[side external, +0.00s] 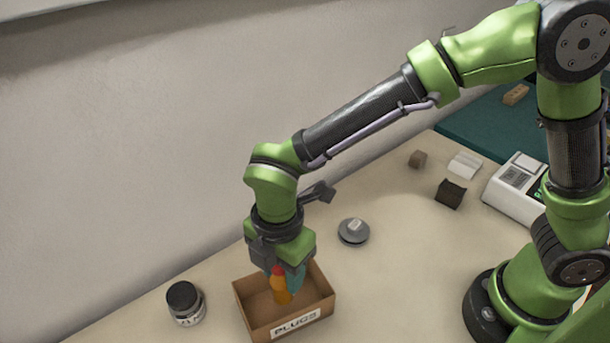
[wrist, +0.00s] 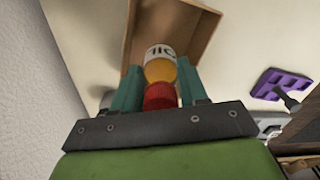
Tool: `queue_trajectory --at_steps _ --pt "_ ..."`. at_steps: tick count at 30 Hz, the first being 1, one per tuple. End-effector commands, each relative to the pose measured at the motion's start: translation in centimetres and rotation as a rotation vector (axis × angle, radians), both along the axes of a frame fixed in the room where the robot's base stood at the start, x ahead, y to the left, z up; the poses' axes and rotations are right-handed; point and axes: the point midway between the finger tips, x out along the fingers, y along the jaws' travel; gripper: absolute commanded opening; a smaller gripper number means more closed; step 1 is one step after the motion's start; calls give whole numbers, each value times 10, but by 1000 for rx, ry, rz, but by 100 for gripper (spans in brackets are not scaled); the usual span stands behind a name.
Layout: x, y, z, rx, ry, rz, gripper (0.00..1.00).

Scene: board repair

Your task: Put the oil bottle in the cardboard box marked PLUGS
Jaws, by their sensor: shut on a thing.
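The oil bottle (side external: 281,288) is orange with a red cap. My gripper (side external: 286,277) is shut on it and holds it upright, over or inside the cardboard box (side external: 262,330) marked PLUGS. In the wrist view my gripper's teal fingers (wrist: 158,95) stand on either side of the bottle (wrist: 160,68), near its red cap, and part of its white label shows. The open box (wrist: 197,32) lies beyond the bottle there. I cannot tell whether the bottle's base touches the box floor.
A dark-lidded jar (side external: 185,303) stands left of the box. A round grey object (side external: 353,232) lies behind it to the right. Small blocks, including a black one (side external: 450,194), and a white device (side external: 516,185) are farther right. A purple part (wrist: 281,84) shows in the wrist view.

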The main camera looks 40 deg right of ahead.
Motion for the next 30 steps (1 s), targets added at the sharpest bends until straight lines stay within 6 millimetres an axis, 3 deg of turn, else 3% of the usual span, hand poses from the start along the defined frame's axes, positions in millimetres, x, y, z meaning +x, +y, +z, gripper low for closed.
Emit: queue_trajectory --at_steps 9,21,22,26,30 --pt "0 0 -38 -1 1 -1 10" --pt "0 -1 -43 0 1 -2 10" --pt "0 -1 -42 0 0 -2 47" --pt "0 -1 -42 0 0 -3 67" --pt "0 -1 -42 0 0 -3 68"
